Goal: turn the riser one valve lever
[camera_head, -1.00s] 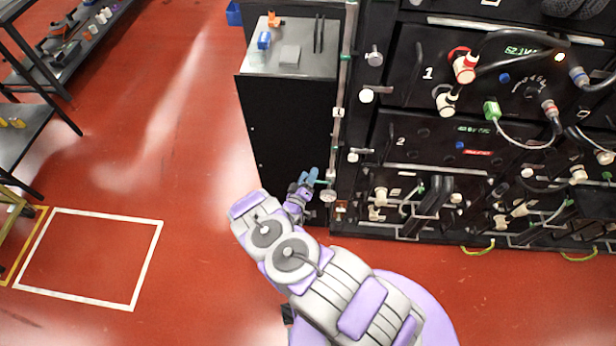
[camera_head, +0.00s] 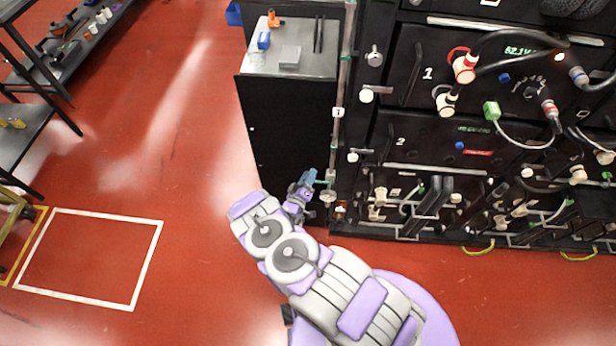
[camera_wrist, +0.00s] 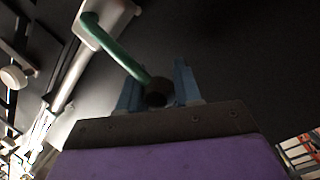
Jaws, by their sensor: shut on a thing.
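The green valve lever (camera_wrist: 118,52) runs from a pale valve body (camera_wrist: 112,14) on a vertical pipe, seen at the upper left of the wrist view. Its dark free end lies between the blue fingers of my gripper (camera_wrist: 157,90), which is shut on it. In the head view my gripper (camera_head: 309,177) is low beside the black cabinet, just left of the riser pipe (camera_head: 341,110). Only a short green bit of the lever (camera_head: 322,182) shows there. I cannot read a riser number on the valve.
The black cabinet (camera_head: 285,130) stands directly behind my gripper, with small items on its grey top. The battery rack (camera_head: 400,75) with cables and connectors rises to the right. Red floor to the left is open up to the shelves (camera_head: 22,130).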

